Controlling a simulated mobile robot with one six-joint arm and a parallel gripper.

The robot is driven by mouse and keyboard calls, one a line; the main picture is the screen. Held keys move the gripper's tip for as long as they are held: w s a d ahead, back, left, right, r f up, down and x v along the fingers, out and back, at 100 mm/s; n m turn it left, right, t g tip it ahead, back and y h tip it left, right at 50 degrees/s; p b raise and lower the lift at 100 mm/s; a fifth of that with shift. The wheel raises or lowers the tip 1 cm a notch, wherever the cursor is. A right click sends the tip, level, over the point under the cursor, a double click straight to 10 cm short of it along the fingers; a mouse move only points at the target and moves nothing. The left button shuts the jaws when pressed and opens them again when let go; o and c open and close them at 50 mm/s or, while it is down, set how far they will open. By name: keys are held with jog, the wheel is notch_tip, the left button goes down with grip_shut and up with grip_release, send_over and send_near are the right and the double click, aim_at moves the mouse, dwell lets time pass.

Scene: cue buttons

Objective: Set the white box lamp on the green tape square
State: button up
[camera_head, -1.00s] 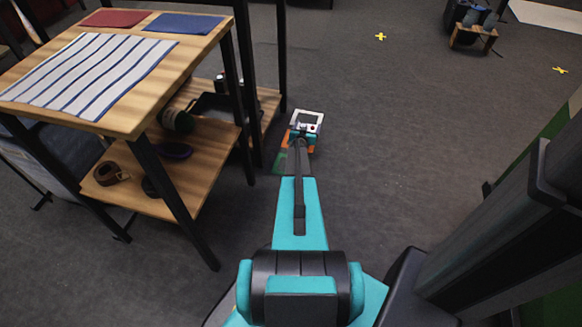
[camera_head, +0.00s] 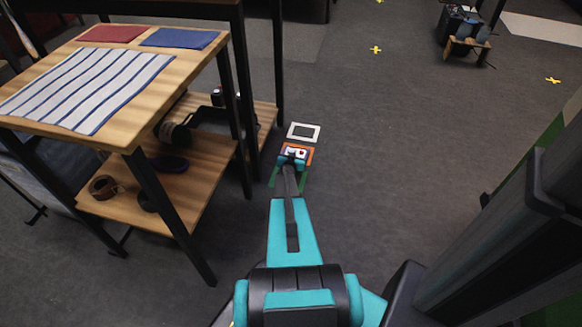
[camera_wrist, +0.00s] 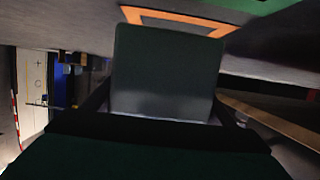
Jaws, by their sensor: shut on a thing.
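My gripper (camera_head: 291,160) is low over the floor, shut on the white box lamp (camera_head: 295,152), mostly hidden behind my gripper in the head view. In the wrist view, the lamp (camera_wrist: 165,75) is a shaded, dark grey-green block between the fingers. The green tape square (camera_head: 304,175) lies on the floor at the near end of a row, partly hidden by my arm. A green strip (camera_wrist: 250,4) shows at the top of the wrist view. I cannot tell whether the lamp touches the floor.
An orange tape square (camera_head: 310,152) lies beyond the green one, and a white tape square (camera_head: 303,124) beyond that. A wooden table (camera_head: 130,125) with a lower shelf (camera_head: 205,170) stands close on the left. The floor right of the squares is clear.

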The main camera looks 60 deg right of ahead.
jog(key=a, duration=0.2)
jog(key=a+b, duration=0.1)
jog(key=a, duration=0.4)
jog(key=shift+s+a+f+b, duration=0.1)
jog(key=shift+f+b, duration=0.2)
jog(key=shift+b, duration=0.05)
jog(key=shift+f+b, duration=0.95)
jog(key=shift+f, duration=0.8)
jog(key=shift+f, duration=0.1)
jog(key=o, duration=1.6)
